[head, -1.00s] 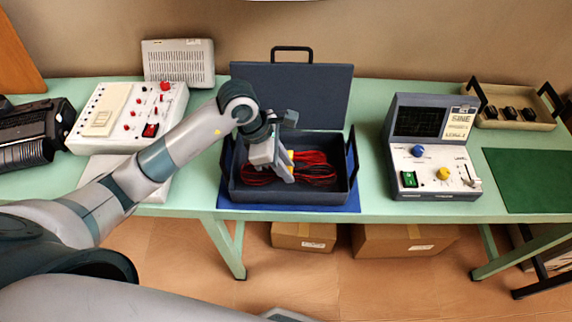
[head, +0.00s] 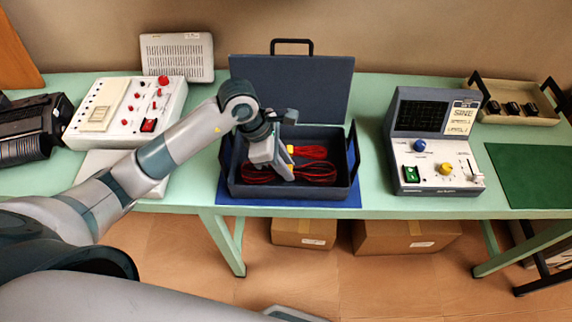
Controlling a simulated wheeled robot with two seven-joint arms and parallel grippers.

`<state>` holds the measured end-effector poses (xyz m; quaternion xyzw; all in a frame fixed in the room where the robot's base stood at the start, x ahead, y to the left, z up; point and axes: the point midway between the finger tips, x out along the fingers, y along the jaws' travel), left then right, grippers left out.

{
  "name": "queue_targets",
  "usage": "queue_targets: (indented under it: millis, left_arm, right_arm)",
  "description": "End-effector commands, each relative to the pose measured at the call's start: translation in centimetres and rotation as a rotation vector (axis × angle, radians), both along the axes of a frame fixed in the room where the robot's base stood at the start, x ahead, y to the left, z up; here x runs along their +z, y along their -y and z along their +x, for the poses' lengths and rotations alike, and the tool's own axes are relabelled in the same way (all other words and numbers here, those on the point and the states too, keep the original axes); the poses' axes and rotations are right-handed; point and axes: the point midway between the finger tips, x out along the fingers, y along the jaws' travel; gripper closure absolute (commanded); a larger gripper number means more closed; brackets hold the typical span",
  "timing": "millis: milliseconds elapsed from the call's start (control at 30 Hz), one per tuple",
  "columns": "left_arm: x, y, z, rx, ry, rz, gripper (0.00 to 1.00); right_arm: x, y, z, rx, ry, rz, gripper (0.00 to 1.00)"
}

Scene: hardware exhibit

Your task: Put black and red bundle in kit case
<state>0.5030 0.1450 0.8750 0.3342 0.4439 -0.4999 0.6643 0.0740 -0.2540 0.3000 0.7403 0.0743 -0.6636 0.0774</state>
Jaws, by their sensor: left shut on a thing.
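The black and red bundle (head: 315,172) is a coil of looped cable with a bit of yellow at its middle. It lies inside the open kit case (head: 340,190), a dark grey box with its lid (head: 310,88) raised at the back. Loops show on both sides of my left gripper (head: 280,168), which reaches down into the case from the left. This gripper is shut on the bundle; its fingers and wrist hide the bundle's middle. My right gripper is out of view.
The case stands on a blue mat (head: 300,205) on a green table (head: 375,190). A white control box (head: 125,112) is to the left. A signal instrument (head: 435,150) and a tan tray (head: 510,112) are to the right. The case's side walls and handles rise close around the gripper.

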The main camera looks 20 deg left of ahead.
Motion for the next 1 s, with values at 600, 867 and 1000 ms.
queue_targets:
  millis: [600,867,1000]
  left_arm:
    - [0.3,0.0,0.0,0.000,0.000,0.000,0.60]
    - [1.7,-0.1,0.0,-0.001,0.002,-0.001,0.60]
    - [3.7,-1.2,-0.2,-0.002,0.006,0.002,0.60]
  right_arm:
    - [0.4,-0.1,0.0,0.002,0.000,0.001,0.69]
    - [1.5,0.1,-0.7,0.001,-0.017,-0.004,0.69]
    - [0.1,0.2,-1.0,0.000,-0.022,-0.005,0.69]
